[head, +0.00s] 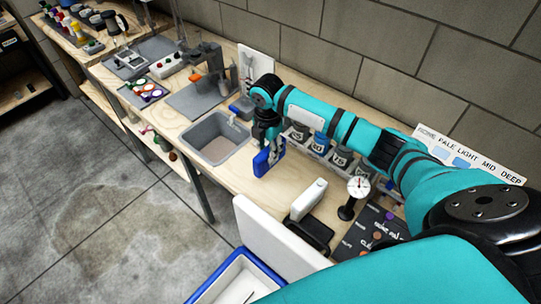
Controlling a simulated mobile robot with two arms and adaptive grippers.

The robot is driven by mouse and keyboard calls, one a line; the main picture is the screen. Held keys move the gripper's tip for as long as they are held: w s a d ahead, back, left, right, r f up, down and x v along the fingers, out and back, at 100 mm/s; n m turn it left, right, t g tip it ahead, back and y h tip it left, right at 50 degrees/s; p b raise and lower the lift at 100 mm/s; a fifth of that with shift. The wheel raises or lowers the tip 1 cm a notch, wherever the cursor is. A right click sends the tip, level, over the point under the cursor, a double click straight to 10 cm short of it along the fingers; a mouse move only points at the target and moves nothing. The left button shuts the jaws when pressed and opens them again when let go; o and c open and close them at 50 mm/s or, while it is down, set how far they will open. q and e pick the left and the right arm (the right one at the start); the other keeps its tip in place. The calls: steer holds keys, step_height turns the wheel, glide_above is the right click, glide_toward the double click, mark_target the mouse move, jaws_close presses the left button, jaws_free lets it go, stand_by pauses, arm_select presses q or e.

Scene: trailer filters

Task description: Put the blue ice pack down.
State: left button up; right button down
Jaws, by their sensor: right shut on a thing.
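The blue ice pack (262,162) is held upright below my right gripper (267,137), which is shut on it. The pack hangs over or just at the wooden bench, to the right of the grey sink-like basin (212,139). I cannot tell whether its lower edge touches the bench top. My right arm comes in from the right, reaches over the bench and hides part of the things behind it. My left gripper is not in view.
A dial gauge on a stand (357,188) and a white block on a dark base (309,200) are nearer. A blue-rimmed white cooler (208,283) stands at the front. Bare bench (240,182) lies around the pack.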

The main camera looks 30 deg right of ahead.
step_height(320, 180, down, 4)
steer(key=shift+p, duration=0.35)
steer(key=shift+f, duration=0.15)
steer(key=shift+f, duration=0.2)
steer(key=c, duration=1)
jaws_free()
step_height(320, 180, up, 12)
steer(key=shift+r+b, duration=0.2)
steer(key=shift+b, duration=0.65)
